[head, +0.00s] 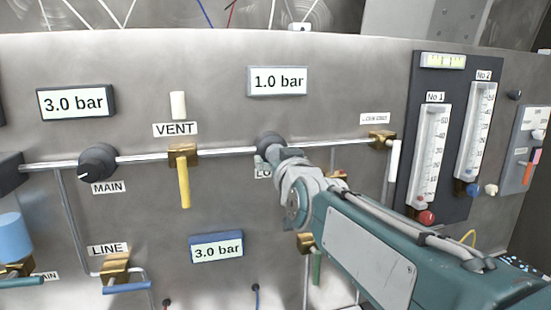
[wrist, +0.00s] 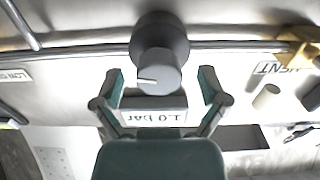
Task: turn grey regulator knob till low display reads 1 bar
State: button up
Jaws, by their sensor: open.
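The grey regulator knob (head: 268,142) sits on the pipe at the middle of the panel, over a partly hidden label starting "LO". The display above it (head: 278,81) reads 1.0 bar. In the wrist view, turned upside down, the knob (wrist: 158,68) shows its front face with a white pointer line pointing left, and the display (wrist: 155,115) appears below it. My gripper (wrist: 162,80) is open, with one finger on each side of the knob's front and visible gaps between. In the head view my gripper (head: 278,156) hides part of the knob and label.
The MAIN knob (head: 98,164) and its 3.0 bar display (head: 76,103) are on the left. The VENT valve's yellow handle (head: 184,184) hangs down. A lower display (head: 216,247) reads 3.0 bar. Two flow meters (head: 428,158) stand on the right, beyond a white-handled valve (head: 394,160).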

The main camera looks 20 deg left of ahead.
jog(key=v, duration=1.1)
jog(key=shift+f, duration=0.1)
jog(key=s+d+f+m+g+h, duration=0.2)
jog(key=s+d+f+g+h, duration=0.1)
jog(key=d+f, duration=0.45)
jog(key=s+d+f+m+g+h, duration=0.1)
jog(key=s+d+f+g+h, duration=0.15)
jog(key=d+f, duration=0.55)
jog(key=s+d+f+m+g+h, duration=0.3)
jog(key=s+d+f+g, duration=0.1)
jog(key=s+d+f, duration=0.5)
jog(key=shift+s+d+f+h, duration=0.35)
jog(key=shift+s+d, duration=0.3)
jog(key=shift+s, duration=0.55)
jog(key=shift+r, duration=0.1)
dwell(1.3)
